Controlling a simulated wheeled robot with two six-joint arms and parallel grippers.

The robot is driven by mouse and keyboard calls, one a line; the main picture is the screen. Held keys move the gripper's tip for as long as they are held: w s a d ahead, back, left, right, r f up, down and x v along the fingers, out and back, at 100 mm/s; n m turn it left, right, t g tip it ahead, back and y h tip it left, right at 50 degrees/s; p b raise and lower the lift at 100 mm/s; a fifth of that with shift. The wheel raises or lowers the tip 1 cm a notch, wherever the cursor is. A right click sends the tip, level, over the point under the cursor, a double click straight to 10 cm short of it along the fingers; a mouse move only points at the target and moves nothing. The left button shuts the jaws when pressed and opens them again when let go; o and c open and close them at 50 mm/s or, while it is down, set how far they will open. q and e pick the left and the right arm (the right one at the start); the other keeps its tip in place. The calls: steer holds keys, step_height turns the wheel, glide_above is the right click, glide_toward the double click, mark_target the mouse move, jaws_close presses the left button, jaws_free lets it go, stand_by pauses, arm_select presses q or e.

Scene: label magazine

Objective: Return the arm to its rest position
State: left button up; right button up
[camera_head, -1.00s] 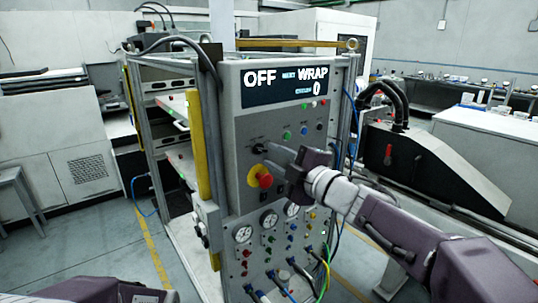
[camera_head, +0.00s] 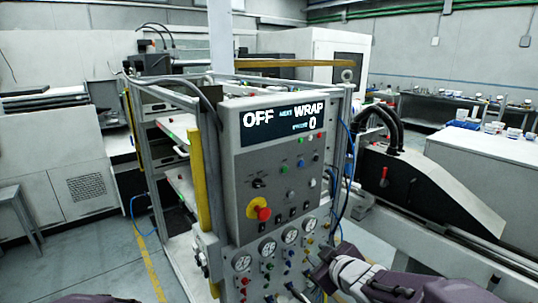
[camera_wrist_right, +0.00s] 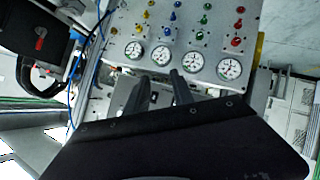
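My right gripper (camera_head: 312,268) is in front of the lower part of the grey control panel (camera_head: 243,172), low and right of the panel's knob. In the right wrist view its two dark fingers (camera_wrist_right: 158,80) stand apart with nothing between them, over the row of gauges. A yellow-ringed red knob (camera_head: 259,210) and a small black selector switch (camera_head: 258,183) are on the panel, both clear of the gripper. The display (camera_head: 282,124) reads OFF, WRAP and 0. Only a dark edge of my left arm shows at the bottom left; its gripper is out of view.
Round gauges (camera_head: 267,249) and hoses crowd the panel's lower part beside my right gripper. A black sloped machine housing (camera_head: 425,185) stands to the right. A metal frame (camera_head: 143,150) stands at the left of the panel. Open floor (camera_head: 95,265) lies at the left.

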steer(key=s+d+f+m+g+h, duration=0.1)
steer(key=s+f+m+g, duration=0.3)
steer(key=s+f, duration=0.3)
steer(key=s+d+f+m+g+h, duration=0.1)
steer(key=s+f+m+g, duration=0.3)
steer(key=s, duration=1)
step_height(320, 180, down, 5)
steer(key=d+g, duration=0.1)
steer(key=g, duration=0.1)
steer(key=shift+d+r+m+g, duration=0.2)
steer(key=shift+d+m+g, duration=0.1)
steer(key=shift+m, duration=0.1)
